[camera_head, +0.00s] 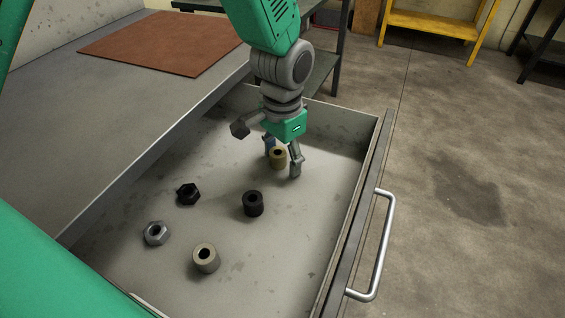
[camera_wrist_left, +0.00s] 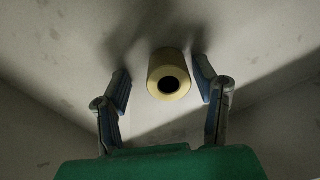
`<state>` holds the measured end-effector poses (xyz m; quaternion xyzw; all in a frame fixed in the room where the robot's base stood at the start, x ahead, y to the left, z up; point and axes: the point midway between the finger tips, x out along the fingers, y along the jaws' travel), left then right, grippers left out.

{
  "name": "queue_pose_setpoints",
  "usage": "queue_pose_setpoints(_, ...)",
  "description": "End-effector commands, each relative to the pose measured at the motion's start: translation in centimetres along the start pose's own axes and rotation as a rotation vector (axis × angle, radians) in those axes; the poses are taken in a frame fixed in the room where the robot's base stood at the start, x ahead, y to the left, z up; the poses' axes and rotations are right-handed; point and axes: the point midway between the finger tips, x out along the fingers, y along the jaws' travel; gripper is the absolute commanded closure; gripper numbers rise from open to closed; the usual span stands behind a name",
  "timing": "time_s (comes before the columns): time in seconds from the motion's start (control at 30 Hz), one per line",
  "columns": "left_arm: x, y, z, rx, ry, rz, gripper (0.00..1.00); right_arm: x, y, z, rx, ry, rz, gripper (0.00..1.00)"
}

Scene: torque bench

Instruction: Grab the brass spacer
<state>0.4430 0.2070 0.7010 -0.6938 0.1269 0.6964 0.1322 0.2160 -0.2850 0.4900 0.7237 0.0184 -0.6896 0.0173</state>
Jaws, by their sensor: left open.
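The brass spacer (camera_head: 278,158) is a short yellowish cylinder with a dark hole, standing in the open drawer under my left gripper (camera_head: 283,163). In the left wrist view the brass spacer (camera_wrist_left: 168,76) lies between the two fingers of my left gripper (camera_wrist_left: 164,88), with a gap on each side. The gripper is open and its blue-padded fingers do not touch the spacer. In the head view the near finger and palm partly surround the spacer. My right gripper is not in view.
The drawer (camera_head: 330,170) also holds a black spacer (camera_head: 253,204), a pale tan-grey spacer (camera_head: 206,258), a black nut (camera_head: 188,194) and a silver nut (camera_head: 156,233). Its walls rise around them. A handle (camera_head: 378,250) is on its right. A bench with a brown mat (camera_head: 160,44) is on the left.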

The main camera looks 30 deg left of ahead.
Motion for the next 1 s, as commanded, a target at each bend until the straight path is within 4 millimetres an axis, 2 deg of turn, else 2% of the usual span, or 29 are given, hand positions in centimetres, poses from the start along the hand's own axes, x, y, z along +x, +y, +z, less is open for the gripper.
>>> queue_pose_setpoints(0.17,-0.1,-0.3,0.1,-0.001,0.003,0.004,0.45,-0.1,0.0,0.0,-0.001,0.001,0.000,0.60)
queue_pose_setpoints(0.3,-0.1,-0.2,0.1,-0.001,0.001,0.003,0.95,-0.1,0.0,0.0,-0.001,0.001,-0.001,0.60)
queue_pose_setpoints(0.33,-0.1,-0.2,0.1,-0.001,0.001,0.002,1.00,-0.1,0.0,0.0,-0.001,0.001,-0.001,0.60)
queue_pose_setpoints(0.67,-0.6,0.0,0.0,0.000,0.000,-0.001,1.00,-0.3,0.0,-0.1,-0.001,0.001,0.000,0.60)
queue_pose_setpoints(0.77,-1.9,-0.1,0.0,0.000,0.002,0.000,1.00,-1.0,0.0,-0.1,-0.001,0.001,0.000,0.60)
queue_pose_setpoints(1.0,-7.0,-0.2,0.0,0.000,0.004,0.001,1.00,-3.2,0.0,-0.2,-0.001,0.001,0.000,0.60)
